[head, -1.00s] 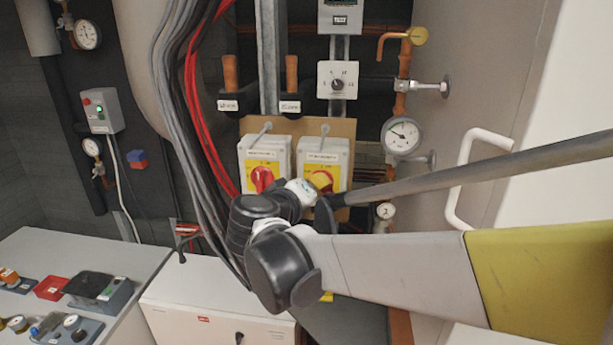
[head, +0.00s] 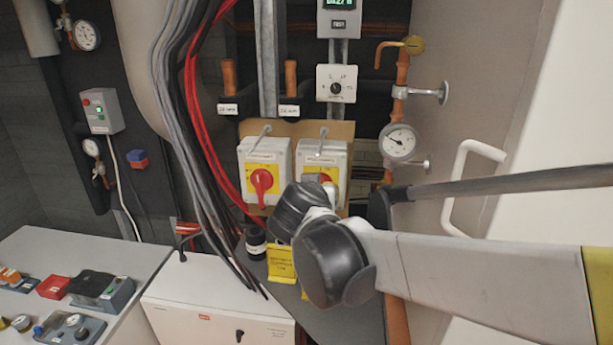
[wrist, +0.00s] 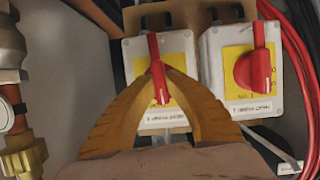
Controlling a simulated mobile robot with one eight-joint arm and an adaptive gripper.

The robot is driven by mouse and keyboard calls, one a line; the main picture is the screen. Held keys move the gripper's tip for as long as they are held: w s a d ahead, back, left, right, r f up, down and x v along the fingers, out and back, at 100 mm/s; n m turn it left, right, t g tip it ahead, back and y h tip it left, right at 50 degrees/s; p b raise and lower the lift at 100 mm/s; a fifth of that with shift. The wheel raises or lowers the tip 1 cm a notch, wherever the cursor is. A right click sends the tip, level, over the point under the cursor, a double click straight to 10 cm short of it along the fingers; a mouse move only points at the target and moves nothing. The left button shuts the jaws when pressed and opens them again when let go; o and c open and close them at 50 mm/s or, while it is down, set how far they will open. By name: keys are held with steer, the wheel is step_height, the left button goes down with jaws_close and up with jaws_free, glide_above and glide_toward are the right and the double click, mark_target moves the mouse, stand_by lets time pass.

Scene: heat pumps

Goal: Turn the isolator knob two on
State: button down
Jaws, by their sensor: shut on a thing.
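Two grey isolator boxes with yellow plates and red knobs hang side by side. In the head view the right box (head: 336,160) has its red knob (head: 327,178) partly hidden by my wrist. The left box (head: 250,160) shows its whole red knob (head: 262,182). The wrist view is upside down, so the right box is on the left there. My gripper (wrist: 159,76) is shut on that box's red knob (wrist: 154,48), one yellow finger on each side. The knob's handle stands nearly upright there. The other knob (wrist: 254,66) is free, with its handle upright.
Black and red cables (head: 195,120) hang left of the boxes. A pressure gauge (head: 399,143) and copper pipe stand to the right, near a white door handle (head: 470,180). A brass fitting (wrist: 22,158) is close in the wrist view.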

steer(key=shift+m, duration=0.3)
stand_by(0.4)
steer(key=c, duration=1.4)
jaws_free()
steer(key=v, duration=1.2)
steer(key=shift+d+r, duration=0.1)
steer(key=shift+d, duration=0.05)
